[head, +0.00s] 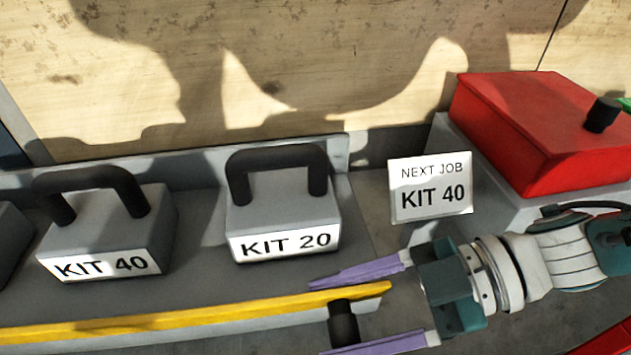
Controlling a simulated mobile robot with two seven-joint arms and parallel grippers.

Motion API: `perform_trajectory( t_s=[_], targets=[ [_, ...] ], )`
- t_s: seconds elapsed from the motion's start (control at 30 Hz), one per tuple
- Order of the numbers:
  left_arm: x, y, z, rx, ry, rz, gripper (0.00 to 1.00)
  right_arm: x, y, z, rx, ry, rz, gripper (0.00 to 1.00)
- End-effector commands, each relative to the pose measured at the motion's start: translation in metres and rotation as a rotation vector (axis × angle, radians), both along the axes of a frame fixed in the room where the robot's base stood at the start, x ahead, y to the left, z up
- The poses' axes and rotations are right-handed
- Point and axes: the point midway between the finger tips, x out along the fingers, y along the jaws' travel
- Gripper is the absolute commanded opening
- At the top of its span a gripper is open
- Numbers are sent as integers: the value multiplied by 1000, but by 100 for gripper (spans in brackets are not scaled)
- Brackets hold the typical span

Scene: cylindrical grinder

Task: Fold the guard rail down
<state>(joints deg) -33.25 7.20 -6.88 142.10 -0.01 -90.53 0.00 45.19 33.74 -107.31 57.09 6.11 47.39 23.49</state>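The guard rail (190,321) is a yellow bar along the front of the grey shelf, in front of the kits. A short black knob (342,325) sits by its right end. My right gripper (318,318) comes in from the right with two purple fingers spread apart. The upper finger passes by the yellow bar's right end, and the lower one runs below it. The knob lies between the fingers in the picture; I cannot tell whether either finger touches it. My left gripper is not in view.
Grey blocks with black handles, labelled KIT 40 (105,225) and KIT 20 (282,218), stand behind the rail. A NEXT JOB KIT 40 sign (431,188) and a red box (540,125) with a black knob are at right. A wooden wall (300,60) closes the back.

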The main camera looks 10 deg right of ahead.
Motion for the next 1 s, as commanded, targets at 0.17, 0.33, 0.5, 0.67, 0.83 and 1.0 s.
perform_trajectory(
  t_s=[0.17, 0.33, 0.5, 0.67, 0.83, 1.0],
  targets=[
    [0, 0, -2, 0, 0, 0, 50, -10, 1, -6, 6, -105, 9, 14],
    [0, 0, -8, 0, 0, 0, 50, -13, 1, -13, 6, -236, 10, 14],
    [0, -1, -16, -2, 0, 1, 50, -16, 1, -19, 4, -358, 10, 13],
    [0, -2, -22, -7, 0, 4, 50, -17, 1, -23, 2, -448, 10, 13],
    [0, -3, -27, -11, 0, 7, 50, -18, 1, -26, -1, -509, 10, 13],
    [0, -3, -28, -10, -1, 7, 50, -18, 0, -27, -4, -539, 11, 13]
  ],
)
